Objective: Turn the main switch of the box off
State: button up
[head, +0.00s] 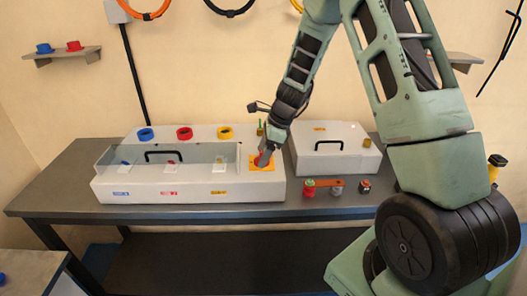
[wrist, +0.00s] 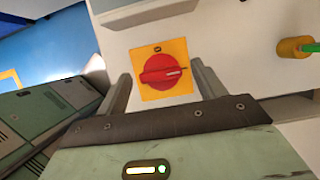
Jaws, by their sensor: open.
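The white box (head: 130,190) stands on the table, with a yellow plate (head: 256,168) at the right end of its top. The red rotary main switch (wrist: 160,71) sits on that yellow plate in the wrist view. Its grip bar lies nearly level in that picture, with a pale mark toward the right. My gripper (head: 264,157) is at the switch and partly covers it in the head view. In the wrist view its two fingers stand apart, one on each side of the plate, with nothing held. Whether the fingers touch the knob cannot be told.
A second white box (head: 335,160) with a black handle stands close on the right. A green and yellow post (wrist: 297,47) rises from the box near the switch. Small red and grey parts (head: 309,188) lie at the table's front right. Blue, red and yellow rings (head: 184,133) sit along the back.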

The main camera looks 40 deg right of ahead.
jog(key=shift+f, duration=0.1)
jog(key=c, duration=1)
jog(key=n+g+p, duration=0.1)
jog(key=n, duration=0.3)
jog(key=shift+w+y+p, duration=0.15)
jog(key=shift+y+p, duration=0.2)
jog(key=shift+y, duration=0.05)
jog(key=n+g+p, duration=0.1)
jog(key=n+g, duration=0.1)
jog(key=n, duration=0.2)
jog(key=shift+w, duration=0.15)
jog(key=n, duration=0.2)
jog(key=n+g, duration=0.1)
jog(key=n, duration=0.2)
jog(key=shift+w+g+h, duration=0.1)
jog(key=shift+g+h, duration=0.2)
jog(key=n, duration=0.2)
jog(key=n+g+h, duration=0.1)
jog(key=n, duration=0.1)
jog(key=shift+w+a+n+g, duration=0.1)
jog(key=shift+a+n+g, duration=0.05)
jog(key=shift+n+g, duration=0.2)
jog(key=shift+o, duration=0.2)
jog(key=shift+n, duration=0.25)
